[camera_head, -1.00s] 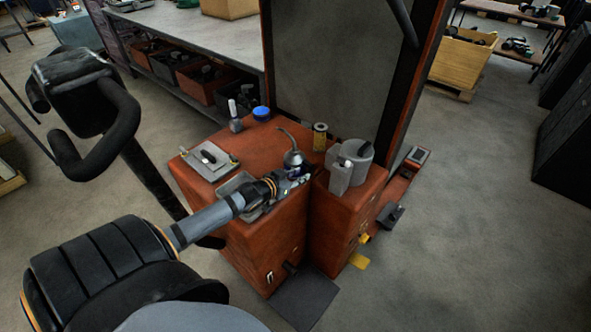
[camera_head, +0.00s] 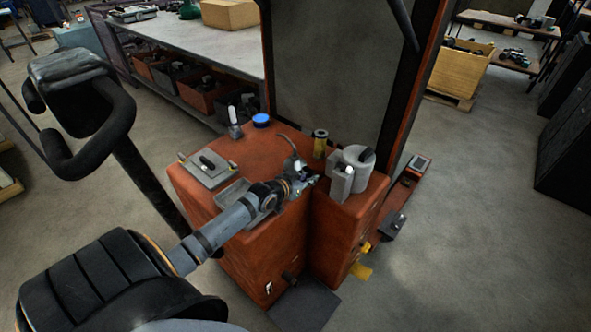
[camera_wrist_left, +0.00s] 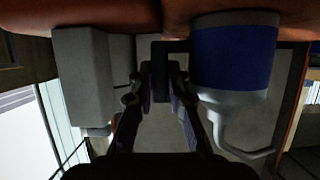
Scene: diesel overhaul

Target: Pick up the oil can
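The oil can (camera_head: 294,162) stands on the red cabinet top in the head view, with its thin curved spout leaning up to the left. My left gripper partly hides its body. In the left wrist view, which looks upside down, the oil can (camera_wrist_left: 232,58) has a broad blue band and a grey cone, right of the fingers. My left gripper (camera_head: 314,180) is low over the cabinet top, in front of the can. The right gripper is out of view.
On the red cabinet (camera_head: 262,250) stand a grey jug (camera_head: 355,165), a yellow-black cylinder (camera_head: 320,143), a blue-lidded container (camera_head: 261,120), a small white-topped bottle (camera_head: 234,125) and a grey plate (camera_head: 207,168). A shallow tray lies under my forearm. A tall dark panel rises behind.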

